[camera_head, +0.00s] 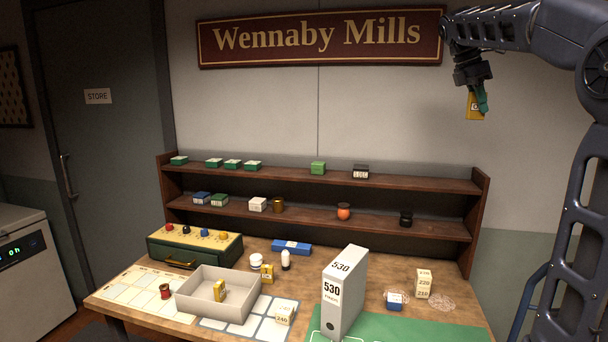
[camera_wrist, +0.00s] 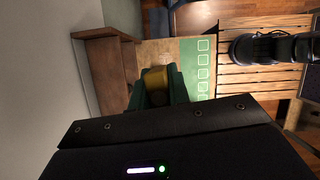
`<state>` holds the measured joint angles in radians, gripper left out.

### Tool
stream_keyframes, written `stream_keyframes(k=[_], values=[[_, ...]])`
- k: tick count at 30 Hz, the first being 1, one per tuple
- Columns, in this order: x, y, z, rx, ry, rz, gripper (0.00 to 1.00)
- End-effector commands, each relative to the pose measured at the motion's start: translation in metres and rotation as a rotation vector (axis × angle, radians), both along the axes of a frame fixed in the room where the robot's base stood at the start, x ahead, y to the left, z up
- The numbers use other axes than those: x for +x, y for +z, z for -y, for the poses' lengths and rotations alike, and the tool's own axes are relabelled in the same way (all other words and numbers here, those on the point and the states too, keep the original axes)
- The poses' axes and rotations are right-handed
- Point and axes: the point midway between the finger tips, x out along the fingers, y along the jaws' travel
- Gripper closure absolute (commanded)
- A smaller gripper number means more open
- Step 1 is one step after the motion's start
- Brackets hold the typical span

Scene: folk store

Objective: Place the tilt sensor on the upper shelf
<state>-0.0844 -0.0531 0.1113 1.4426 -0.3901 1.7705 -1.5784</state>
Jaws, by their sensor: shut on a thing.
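My gripper (camera_head: 481,98), with green fingers, is at the upper right, high above the shelf unit's right end. It is shut on a small yellow box (camera_head: 473,107) with a pale label, too small to read surely. In the wrist view the yellow box (camera_wrist: 155,77) sits between the green fingers (camera_wrist: 157,92). No clear mark says whether it is the tilt sensor.
The lower shelf (camera_head: 375,219) holds small boxes, a copper cup and an orange round thing. On the table are a grey tray (camera_head: 240,309) with a yellow box (camera_head: 219,290), another yellow box (camera_head: 267,273), a tall "530" binder (camera_head: 343,291) and stacked number blocks (camera_head: 423,283).

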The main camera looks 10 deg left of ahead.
Motion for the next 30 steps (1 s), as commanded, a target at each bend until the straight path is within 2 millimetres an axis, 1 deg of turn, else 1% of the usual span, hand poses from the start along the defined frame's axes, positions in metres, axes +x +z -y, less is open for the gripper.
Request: stream_keyframes(k=[5,8,9,15,21,25,30], values=[[0.04,0.004,-0.028,0.004,0.15,-0.004,1.0],[0.066,0.007,-0.048,0.005,0.257,-0.006,1.0],[0.078,0.007,-0.056,0.006,0.302,-0.007,1.0],[0.131,0.008,-0.1,0.007,0.53,-0.01,1.0],[0.178,0.004,-0.143,0.008,0.745,-0.007,1.0],[0.199,0.002,-0.163,0.006,0.844,-0.004,1.0],[0.217,-0.001,-0.18,0.005,0.93,0.0,1.0]])
